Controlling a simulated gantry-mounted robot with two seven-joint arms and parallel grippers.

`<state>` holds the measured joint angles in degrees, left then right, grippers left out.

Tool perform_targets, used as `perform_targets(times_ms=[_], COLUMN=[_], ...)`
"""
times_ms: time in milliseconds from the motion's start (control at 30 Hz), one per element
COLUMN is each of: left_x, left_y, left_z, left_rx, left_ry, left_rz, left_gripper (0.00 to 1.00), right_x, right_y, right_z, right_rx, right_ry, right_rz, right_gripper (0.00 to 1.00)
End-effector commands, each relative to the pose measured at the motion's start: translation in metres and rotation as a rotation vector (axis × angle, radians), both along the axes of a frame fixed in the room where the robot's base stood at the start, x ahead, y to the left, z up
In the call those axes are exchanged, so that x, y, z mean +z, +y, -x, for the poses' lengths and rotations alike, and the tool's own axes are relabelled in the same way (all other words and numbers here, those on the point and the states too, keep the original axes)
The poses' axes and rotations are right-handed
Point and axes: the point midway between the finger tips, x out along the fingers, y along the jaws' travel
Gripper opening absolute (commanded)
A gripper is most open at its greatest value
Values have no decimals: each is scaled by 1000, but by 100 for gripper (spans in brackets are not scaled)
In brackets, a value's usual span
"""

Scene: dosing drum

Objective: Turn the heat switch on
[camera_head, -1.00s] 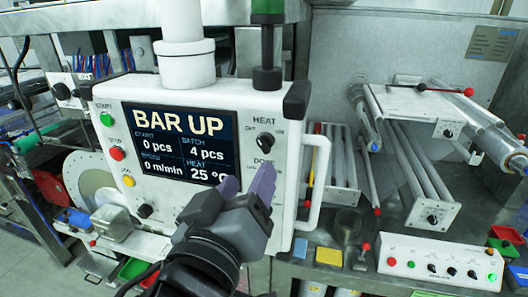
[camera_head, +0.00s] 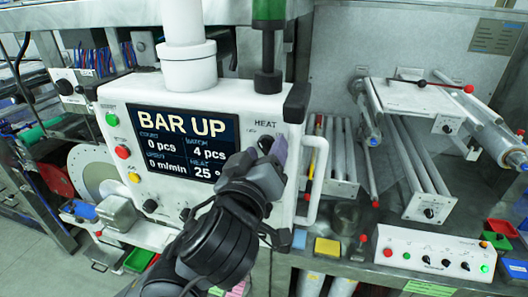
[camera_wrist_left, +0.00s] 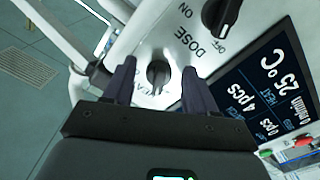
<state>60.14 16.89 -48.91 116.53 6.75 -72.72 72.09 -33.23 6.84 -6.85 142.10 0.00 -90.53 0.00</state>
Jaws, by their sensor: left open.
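The heat switch is a small black rotary knob (camera_head: 265,145) under the HEAT label on the white control panel (camera_head: 290,100). It is partly covered by my gripper in the head view. In the left wrist view the knob (camera_wrist_left: 157,73) sits between my two finger tips, with part of its label hidden below it. My left gripper (camera_head: 261,158) is open, with its dark fingers on either side of the knob; it also shows in the left wrist view (camera_wrist_left: 158,82). I cannot tell whether the fingers touch the knob. My right gripper is not in view.
The panel display (camera_head: 182,142) reads BAR UP and a heat of 25. The black dose knob (camera_wrist_left: 220,14) is close by in the wrist view. A white handle (camera_head: 320,180) stands out on the panel's right edge. A white button box (camera_head: 425,250) stands at lower right.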

Motion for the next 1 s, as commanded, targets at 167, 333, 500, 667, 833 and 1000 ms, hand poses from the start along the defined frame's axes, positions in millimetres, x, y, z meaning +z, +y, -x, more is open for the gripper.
perform_targets(times_ms=[167,333,500,667,833,1000], left_x=[0,0,0,-1,-2,-3], left_y=[0,0,0,0,1,1], left_z=[0,0,0,0,0,0], left_rx=[0,1,1,1,0,0], left_ry=[0,0,0,-5,-22,-53], left_rz=[0,0,-2,-20,-84,-196], left_gripper=[40,14,3,3,3,3], right_x=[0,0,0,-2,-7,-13], right_y=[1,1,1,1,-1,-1], right_z=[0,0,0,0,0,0], right_rx=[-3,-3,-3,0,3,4], right_ry=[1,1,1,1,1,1], right_rz=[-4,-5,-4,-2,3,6], right_gripper=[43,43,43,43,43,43])
